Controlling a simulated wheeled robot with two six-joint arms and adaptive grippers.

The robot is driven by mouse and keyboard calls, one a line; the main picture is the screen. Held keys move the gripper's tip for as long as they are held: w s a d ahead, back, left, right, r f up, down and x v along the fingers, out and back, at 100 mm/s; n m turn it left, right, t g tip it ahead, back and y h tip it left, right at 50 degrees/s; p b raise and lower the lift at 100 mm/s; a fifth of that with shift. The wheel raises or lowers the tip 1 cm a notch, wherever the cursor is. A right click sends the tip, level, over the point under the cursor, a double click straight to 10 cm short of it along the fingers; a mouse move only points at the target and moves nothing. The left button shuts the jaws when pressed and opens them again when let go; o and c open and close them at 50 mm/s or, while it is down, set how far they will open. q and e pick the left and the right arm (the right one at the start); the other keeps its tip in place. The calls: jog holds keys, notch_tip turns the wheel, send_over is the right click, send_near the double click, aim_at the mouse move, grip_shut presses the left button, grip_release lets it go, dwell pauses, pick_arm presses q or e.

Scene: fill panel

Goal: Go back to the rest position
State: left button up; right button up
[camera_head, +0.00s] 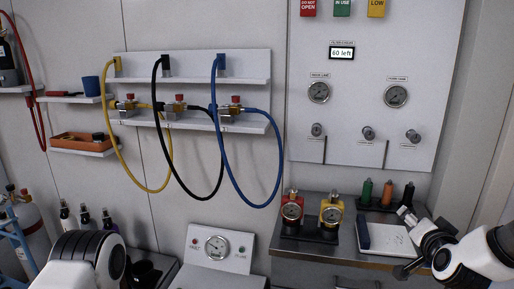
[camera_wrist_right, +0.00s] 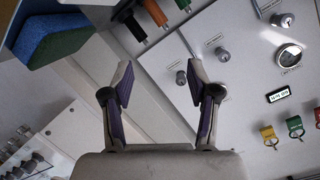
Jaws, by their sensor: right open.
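My right gripper (camera_head: 404,243) is at the right of the head view, over the right end of the metal bench. Its two fingers stand apart with nothing between them, and the right wrist view shows the same open fingers (camera_wrist_right: 157,80). Of my left arm only a white and black link shows at the lower left of the head view; its gripper is out of the picture.
The bench (camera_head: 330,254) holds a red regulator (camera_head: 292,207), a yellow regulator (camera_head: 331,212) and a white tray (camera_head: 376,238) close to my right gripper. The fill panel (camera_head: 350,130) and hoses (camera_head: 278,160) are on the wall.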

jog(key=s+a+f+n+g, duration=0.1)
jog(key=f, duration=0.3)
jog(key=s+a+f+n+g+y, duration=0.1)
jog(key=f, duration=0.3)
jog(key=s+a+f+g, duration=0.1)
jog(key=s+a+f, duration=0.1)
jog(key=f, duration=0.2)
jog(key=shift+f+n+y+p, duration=0.2)
jog(key=shift+n+y+p, duration=0.1)
jog(key=shift+n, duration=0.1)
jog(key=s+a+f+n+g+y, duration=0.1)
jog(key=s+a+f+n+g, duration=0.2)
jog(key=s+f, duration=0.6)
jog(key=s+a+f+n+g+p, duration=0.1)
jog(key=s+f+g, duration=0.3)
jog(key=s+f, duration=0.4)
jog(key=s+a+f+n+g, duration=0.2)
jog(key=s+a+f+g, duration=0.2)
jog(key=s+f, duration=0.4)
jog(key=s, duration=0.6)
jog(key=shift+s+f+n+g+y+p, duration=0.15)
jog(key=shift+s+n+g+y+p, duration=0.15)
jog(key=shift+y+p, duration=0.1)
